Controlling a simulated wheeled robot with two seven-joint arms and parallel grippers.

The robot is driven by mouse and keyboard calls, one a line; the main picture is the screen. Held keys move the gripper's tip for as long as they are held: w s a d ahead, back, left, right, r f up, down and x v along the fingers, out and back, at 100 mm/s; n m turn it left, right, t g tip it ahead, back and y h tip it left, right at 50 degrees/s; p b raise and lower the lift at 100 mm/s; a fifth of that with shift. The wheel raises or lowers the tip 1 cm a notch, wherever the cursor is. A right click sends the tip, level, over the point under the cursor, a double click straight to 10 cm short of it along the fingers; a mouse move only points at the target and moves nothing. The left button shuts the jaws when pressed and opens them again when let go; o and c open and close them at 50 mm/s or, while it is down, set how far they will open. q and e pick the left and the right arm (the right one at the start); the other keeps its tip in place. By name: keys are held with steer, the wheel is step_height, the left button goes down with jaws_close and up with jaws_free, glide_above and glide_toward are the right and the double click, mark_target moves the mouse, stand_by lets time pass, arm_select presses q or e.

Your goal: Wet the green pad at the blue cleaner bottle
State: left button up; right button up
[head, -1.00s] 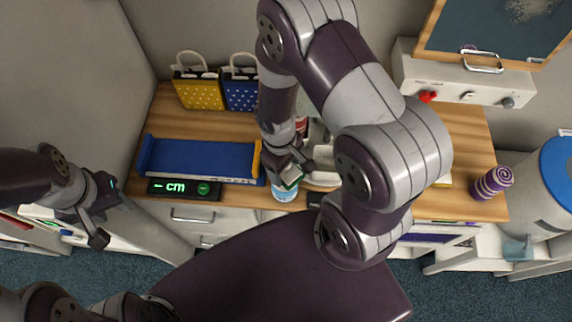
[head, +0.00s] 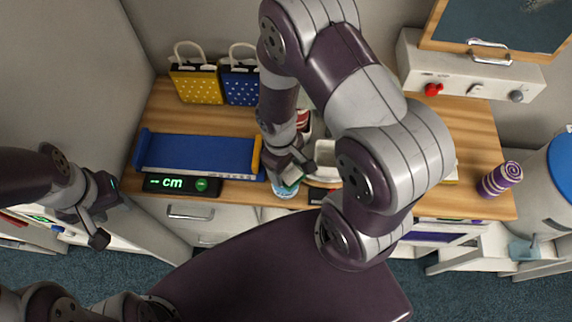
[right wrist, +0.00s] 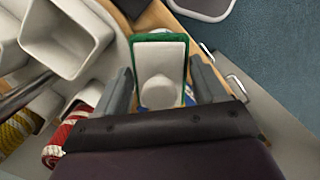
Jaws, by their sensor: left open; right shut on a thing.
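My right gripper (head: 291,172) is shut on the green pad (head: 292,181), just above the blue cleaner bottle (head: 284,190) at the desk's front edge. In the right wrist view, the pad (right wrist: 160,45) shows a white back with a green rim and a white grip between the fingers of the gripper (right wrist: 162,85). Blue bits of the bottle (right wrist: 189,95) show behind the pad. Whether pad and bottle touch I cannot tell. My left gripper (head: 100,220) is open and empty, off the desk at the left.
A blue tray-like board (head: 195,152) and a black "cm" display (head: 180,184) lie left of the bottle. Two gift bags (head: 198,84) stand at the back. White containers (right wrist: 65,38) and a red-white roll (right wrist: 68,135) are near the right gripper. A purple striped roll (head: 500,179) stands at right.

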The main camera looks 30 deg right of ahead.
steer(key=shift+f+b, duration=0.3)
steer(key=shift+f, duration=0.15)
stand_by(0.3)
steer(key=shift+f, duration=0.1)
stand_by(0.8)
step_height(320, 180, up, 7)
steer(key=p, duration=0.7)
stand_by(0.3)
stand_by(0.4)
